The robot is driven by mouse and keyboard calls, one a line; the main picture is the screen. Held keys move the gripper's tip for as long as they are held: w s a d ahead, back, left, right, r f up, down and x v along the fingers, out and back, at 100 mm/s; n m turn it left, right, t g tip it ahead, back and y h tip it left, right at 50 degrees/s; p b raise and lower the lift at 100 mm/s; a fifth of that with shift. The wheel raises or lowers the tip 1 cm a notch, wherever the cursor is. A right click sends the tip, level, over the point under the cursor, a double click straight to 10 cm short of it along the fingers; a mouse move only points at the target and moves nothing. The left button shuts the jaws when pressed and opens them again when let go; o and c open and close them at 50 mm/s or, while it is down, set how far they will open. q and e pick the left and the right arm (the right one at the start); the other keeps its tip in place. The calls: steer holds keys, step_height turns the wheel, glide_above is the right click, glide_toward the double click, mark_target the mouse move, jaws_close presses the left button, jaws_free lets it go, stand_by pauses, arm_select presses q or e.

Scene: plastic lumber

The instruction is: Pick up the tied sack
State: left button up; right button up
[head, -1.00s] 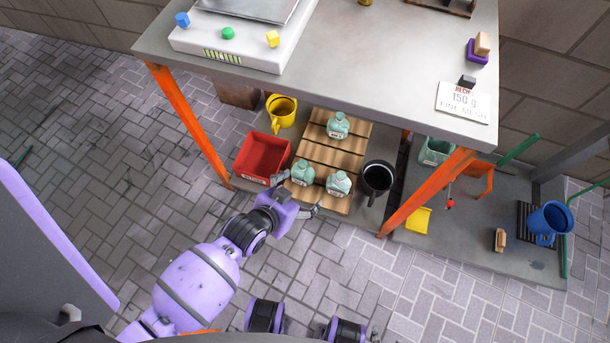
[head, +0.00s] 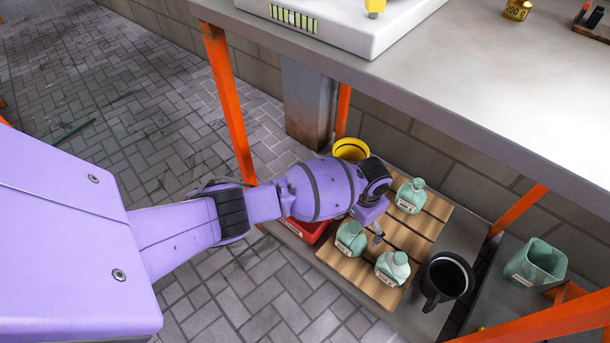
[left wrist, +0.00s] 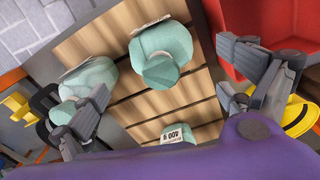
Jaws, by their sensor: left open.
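Three pale green tied sacks with white labels stand on a slatted wooden pallet (head: 375,262) under the bench: a rear one (head: 410,196), a front left one (head: 350,238) and a front right one (head: 392,268). My left gripper (head: 371,228) is open just above the front left sack. In the left wrist view the open fingers (left wrist: 162,75) straddle this sack (left wrist: 160,55), with no visible grip on it. The front right sack (left wrist: 92,78) is beside the left finger. The rear sack (left wrist: 178,134) is partly hidden by my purple palm; its label seems to read 400 g. My right gripper is out of view.
The bench top (head: 440,75) overhangs the pallet, with orange legs (head: 228,100) at its sides. A red bin (head: 308,230) and yellow bucket (head: 350,149) are left of the pallet. A black mug (head: 447,278) and green container (head: 536,262) are right of it.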

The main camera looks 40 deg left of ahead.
mark_target(354, 236)
arm_select(q)
steer(key=shift+s, duration=0.25)
step_height(354, 236, down, 8)
steer(key=b, duration=0.5)
steer(key=shift+a, duration=0.15)
steer(key=shift+r, duration=0.2)
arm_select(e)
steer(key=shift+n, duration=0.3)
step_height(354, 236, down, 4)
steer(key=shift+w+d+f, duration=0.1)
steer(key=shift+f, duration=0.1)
arm_select(q)
steer(key=shift+c, duration=0.8)
steer(key=c, duration=1.4)
steer(key=shift+c, duration=0.4)
steer(key=shift+r, duration=0.15)
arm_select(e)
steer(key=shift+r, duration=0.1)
